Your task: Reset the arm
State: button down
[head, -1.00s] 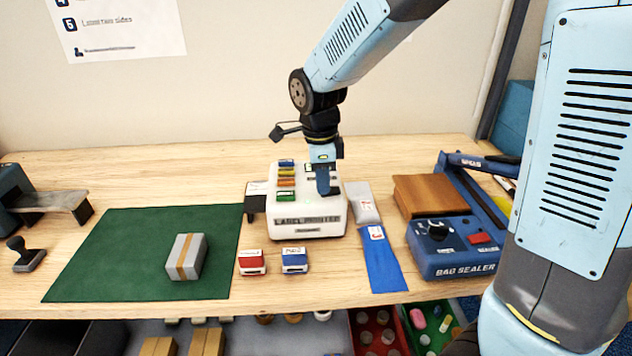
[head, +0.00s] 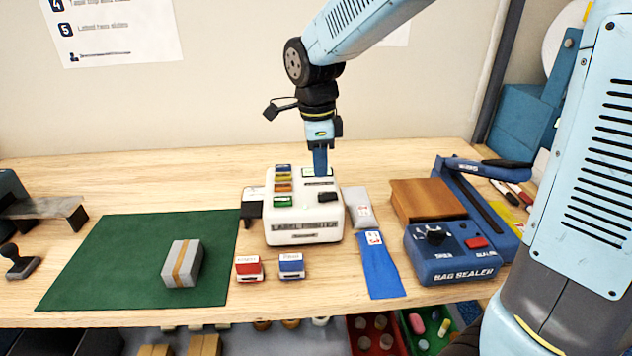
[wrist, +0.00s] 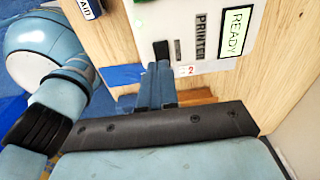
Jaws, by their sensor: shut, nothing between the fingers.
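My gripper (head: 320,170) is shut and empty. In the head view it points down just above the back right part of the white label printer (head: 303,232), behind the printer's black slot piece. Whether the fingertips touch the printer is hard to tell. In the wrist view my shut fingers (wrist: 158,82) show beside the printer (wrist: 190,25), whose green screen (wrist: 235,32) reads READY.
A grey taped box (head: 182,264) sits on a green mat (head: 85,275). Red (head: 249,268) and blue (head: 291,265) stamps stand before the printer. Grey and blue (head: 380,268) bags and a bag sealer (head: 450,255) are at right. The back of the table is clear.

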notch_tip(320, 180, up, 8)
jog(key=s+d+n+t, duration=0.2)
jog(key=s+d+n, duration=0.5)
jog(key=d, duration=0.3)
jog(key=s+d+n+t, duration=0.3)
jog(key=s+d+n, duration=0.5)
jog(key=d+n, duration=0.2)
jog(key=shift+d+r+y, duration=0.3)
jog(key=shift+d+r, duration=0.1)
jog(key=shift+d, duration=0.15)
dwell(0.6)
